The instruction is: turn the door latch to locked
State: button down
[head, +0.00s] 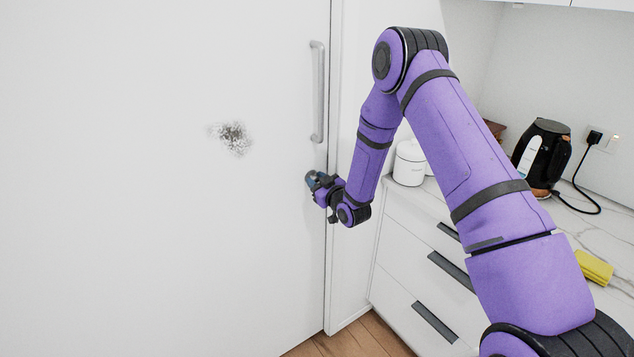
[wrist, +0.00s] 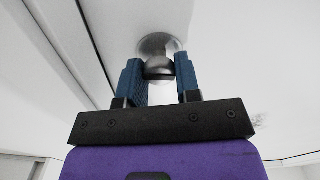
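The door latch (wrist: 159,67) is a dark grey knob on a round silver plate on the white door (head: 150,260). It shows at the top middle of the wrist view; in the head view my gripper hides it. My gripper (head: 314,180) is at the door's right edge, below the handle. In the wrist view its two blue fingers (wrist: 159,77) stand apart, one on each side of the knob at their tips. The knob about fills the gap, but I cannot tell whether the fingers press on it. Which way the latch is turned is not clear.
A long vertical handle (head: 318,92) is above my gripper. A dark smudge (head: 233,137) marks the door. At right, a counter with drawers (head: 418,262) carries a white canister (head: 409,163), a black kettle (head: 543,152) and a yellow object (head: 594,267).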

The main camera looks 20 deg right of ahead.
jog(key=shift+m, duration=0.3)
jog(key=m, duration=0.4)
jog(key=shift+d+m, duration=0.15)
jog(key=shift+m, duration=0.15)
jog(key=m, duration=0.3)
jog(key=shift+m, duration=0.3)
jog(key=m, duration=0.9)
jog(key=shift+f, duration=0.1)
jog(key=c, duration=0.8)
grip_release()
